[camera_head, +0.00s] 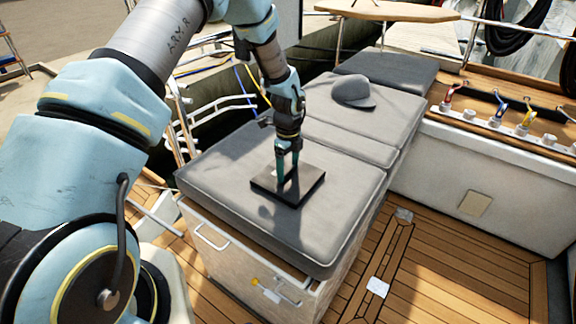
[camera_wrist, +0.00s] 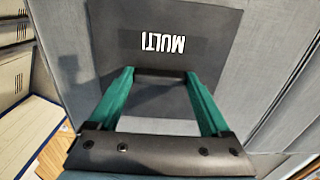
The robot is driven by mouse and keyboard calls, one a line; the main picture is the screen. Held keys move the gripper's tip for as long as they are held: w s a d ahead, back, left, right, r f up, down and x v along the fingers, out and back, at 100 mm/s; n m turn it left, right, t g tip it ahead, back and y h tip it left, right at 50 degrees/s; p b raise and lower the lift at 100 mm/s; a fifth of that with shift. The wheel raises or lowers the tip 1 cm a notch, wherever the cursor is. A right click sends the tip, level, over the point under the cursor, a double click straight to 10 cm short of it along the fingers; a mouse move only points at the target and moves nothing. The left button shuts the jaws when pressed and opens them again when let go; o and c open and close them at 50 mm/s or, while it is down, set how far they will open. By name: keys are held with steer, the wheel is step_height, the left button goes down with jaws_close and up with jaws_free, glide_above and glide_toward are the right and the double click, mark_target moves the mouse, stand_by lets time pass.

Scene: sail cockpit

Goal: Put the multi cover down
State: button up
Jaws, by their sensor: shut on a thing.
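The multi cover (camera_head: 301,191) is a dark, flat square plate. It appears at or just above the front grey cushion (camera_head: 232,165); I cannot tell whether it fully rests there. In the wrist view the cover (camera_wrist: 212,34) shows the white word "MULTI", upside down. My gripper (camera_head: 287,170) points down over the cover, and its green fingers (camera_wrist: 160,78) reach to a raised dark part of it. The gripper is shut on the cover, with the fingers apart at the width of that part. The exact contact at the fingertips is hard to see.
A grey cap (camera_head: 354,90) lies on the cushion behind. A white box base with handles (camera_head: 212,238) stands under the front cushion. A bench with several coloured-handled fittings (camera_head: 497,112) is at the right. Wooden deck (camera_head: 440,262) is mostly clear, with a small white item (camera_head: 378,287).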

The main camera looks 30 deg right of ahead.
mark_target(288, 170)
steer(key=shift+f, duration=0.1)
steer(key=o, duration=1.2)
steer(key=shift+o, duration=0.2)
step_height(288, 170, up, 12)
steer(key=b, duration=0.3)
steer(key=w+a+r+n, duration=0.1)
steer(key=a+r+n, duration=0.2)
steer(key=a+n, duration=0.6)
steer(key=a+r+n, duration=0.3)
steer(key=a+n, duration=0.3)
steer(key=a, duration=0.7)
steer(key=s+a+r+n, duration=0.1)
steer(key=s+a+n, duration=0.3)
steer(key=a+n, duration=0.3)
steer(key=s+a+r+n+t, duration=0.1)
steer(key=s+a+n, duration=0.3)
steer(key=a+n, duration=0.3)
steer(key=shift+s+a+r+t, duration=0.15)
steer(key=shift+a+r+t, duration=0.15)
steer(key=shift+a, duration=0.15)
